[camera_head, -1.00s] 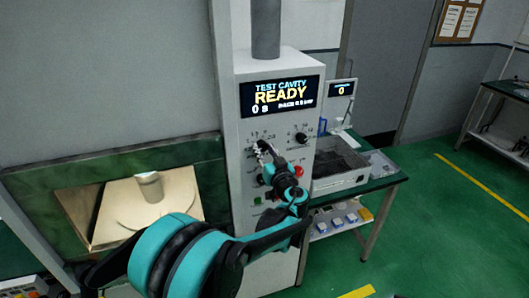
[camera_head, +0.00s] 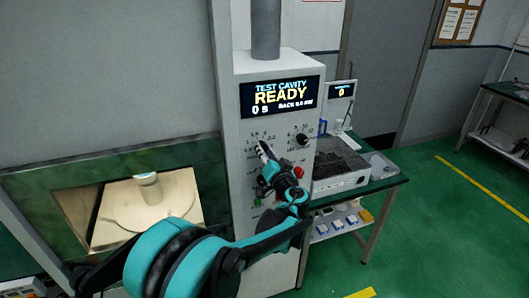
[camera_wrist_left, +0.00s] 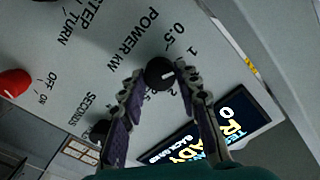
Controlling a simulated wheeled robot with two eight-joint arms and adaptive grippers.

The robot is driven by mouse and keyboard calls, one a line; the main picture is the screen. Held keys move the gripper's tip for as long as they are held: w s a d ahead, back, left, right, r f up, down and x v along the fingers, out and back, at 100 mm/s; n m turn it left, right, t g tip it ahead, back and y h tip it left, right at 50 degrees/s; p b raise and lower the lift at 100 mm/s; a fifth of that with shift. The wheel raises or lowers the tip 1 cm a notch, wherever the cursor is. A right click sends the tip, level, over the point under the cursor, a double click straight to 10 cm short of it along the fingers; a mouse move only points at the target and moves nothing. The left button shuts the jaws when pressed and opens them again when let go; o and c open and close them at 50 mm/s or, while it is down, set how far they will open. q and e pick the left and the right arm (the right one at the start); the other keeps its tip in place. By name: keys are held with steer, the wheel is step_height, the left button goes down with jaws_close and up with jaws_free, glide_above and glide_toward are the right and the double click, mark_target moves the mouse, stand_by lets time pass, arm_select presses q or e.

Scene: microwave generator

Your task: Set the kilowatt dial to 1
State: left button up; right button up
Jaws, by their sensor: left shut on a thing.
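The kilowatt dial (camera_wrist_left: 160,73) is a black round knob with a short white mark, under the "POWER kW" lettering in the left wrist view. The mark points right in that view, toward the scale side with the "1"; I cannot tell exactly which number it meets. My left gripper (camera_wrist_left: 159,69) has its two fingers on either side of the dial, shut on it. In the head view my left gripper (camera_head: 264,148) is at the upper left dial of the panel (camera_head: 270,120) and hides that dial. My right gripper is not in view.
A seconds dial (camera_wrist_left: 100,130) and a red button (camera_wrist_left: 14,82) are on the same panel. Another black dial (camera_head: 302,139) is to the right of the gripper. The display (camera_head: 281,96) reads READY and 0 s.

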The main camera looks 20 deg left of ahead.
arm_select(q)
steer(key=o, duration=1.2)
steer(key=shift+c, duration=0.2)
steer(key=v, duration=1.2)
